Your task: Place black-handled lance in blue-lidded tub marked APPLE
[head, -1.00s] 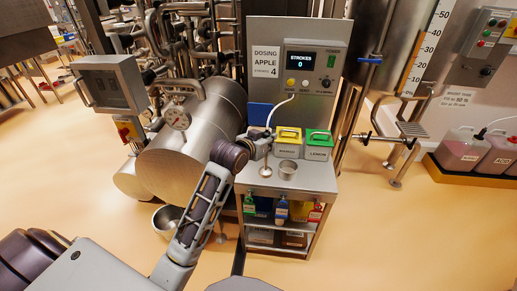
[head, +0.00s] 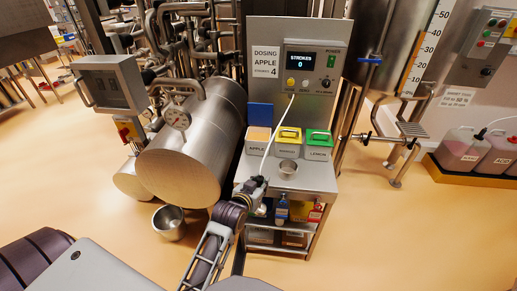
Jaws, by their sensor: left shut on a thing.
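The tub marked APPLE (head: 257,147) stands at the left of the row on the cart top. It is open, with a tan surface showing at its top. A blue lid (head: 260,116) stands upright behind it. My left gripper (head: 258,184) is in front of the cart's left front edge, below and nearer than the tub. It is shut on the black-handled lance, whose white hose (head: 277,133) rises to the dosing panel. The lance itself is mostly hidden by the gripper and too small to make out. My right gripper is not in view.
Yellow-lidded (head: 287,146) and green-lidded LEMON (head: 318,148) tubs stand beside the APPLE tub. A metal cup (head: 288,167) sits in front of them. The dosing panel (head: 298,72) rises behind. Coloured items fill the shelf below. A metal bowl (head: 169,222) is on the floor.

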